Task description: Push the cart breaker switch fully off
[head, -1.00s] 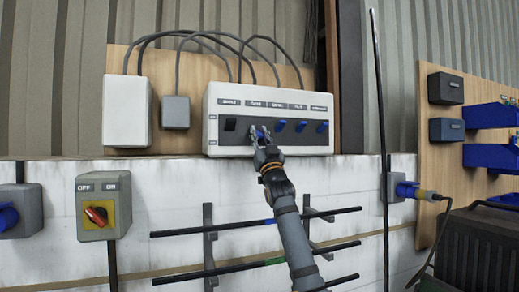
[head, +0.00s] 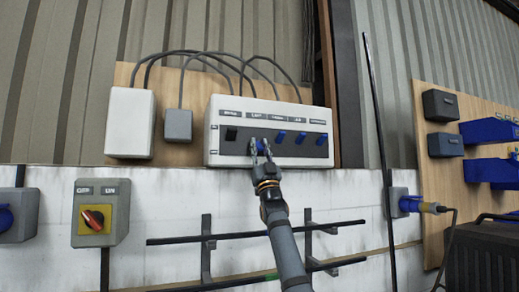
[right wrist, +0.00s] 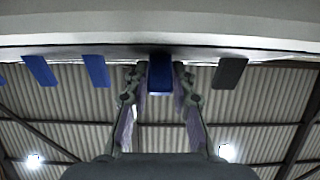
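The white breaker panel (head: 216,112) hangs on a wooden board in the head view, with a dark strip of switches. The leftmost switch is black (head: 231,134). The second switch, blue, under a blurred label that seems to read CART (head: 255,115), is partly hidden by my right gripper (head: 261,150). In the right wrist view this blue switch (right wrist: 160,72) sits between the two fingertips of my right gripper (right wrist: 161,85), one on each side and very close. Whether they touch it cannot be told. The fingers are apart. My left gripper is not in view.
Other blue switches (head: 280,135) stand just right of the gripper. Below are black horizontal rods (head: 200,239) on brackets. An OFF/ON box with a red knob (head: 95,219) is at left. A dark upright pole (head: 380,150) stands at right.

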